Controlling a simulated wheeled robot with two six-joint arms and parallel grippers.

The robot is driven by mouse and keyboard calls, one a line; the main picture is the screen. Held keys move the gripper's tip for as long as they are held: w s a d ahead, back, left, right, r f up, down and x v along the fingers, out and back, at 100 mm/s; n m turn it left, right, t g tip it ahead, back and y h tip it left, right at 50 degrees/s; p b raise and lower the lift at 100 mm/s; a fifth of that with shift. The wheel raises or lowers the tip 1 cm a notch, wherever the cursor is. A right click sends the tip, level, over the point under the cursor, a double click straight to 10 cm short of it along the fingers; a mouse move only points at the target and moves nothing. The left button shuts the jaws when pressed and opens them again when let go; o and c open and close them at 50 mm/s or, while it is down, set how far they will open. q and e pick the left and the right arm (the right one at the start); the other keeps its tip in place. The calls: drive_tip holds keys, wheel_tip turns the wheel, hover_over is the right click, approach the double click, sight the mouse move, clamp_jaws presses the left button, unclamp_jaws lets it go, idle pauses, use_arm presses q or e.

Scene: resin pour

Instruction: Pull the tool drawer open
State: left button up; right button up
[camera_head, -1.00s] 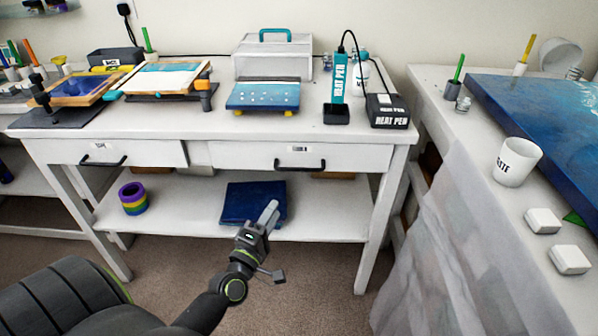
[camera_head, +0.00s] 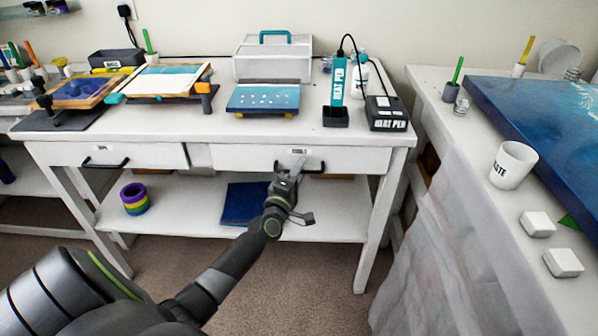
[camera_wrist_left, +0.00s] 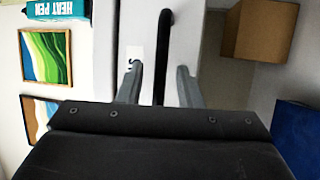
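The right-hand drawer (camera_head: 235,158) of the white workbench is shut; its small label seems to read TOOLS. Its black bar handle (camera_head: 317,167) is partly hidden behind my left gripper (camera_head: 295,168) in the head view. In the left wrist view the handle (camera_wrist_left: 164,50) runs between the two grey fingers of my left gripper (camera_wrist_left: 159,84), one on each side. The fingers are open, with visible gaps to the bar. My right gripper is not in view.
The left drawer (camera_head: 150,155) with its own handle is shut. A lower shelf (camera_head: 185,215) holds a dark blue panel (camera_head: 243,203) and stacked tape rolls (camera_head: 135,198). Heat pen gear (camera_head: 386,113) stands on the bench. A side table with a cup (camera_head: 512,165) is at right.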

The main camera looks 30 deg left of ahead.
use_arm(q)
drive_tip(key=c, duration=0.7)
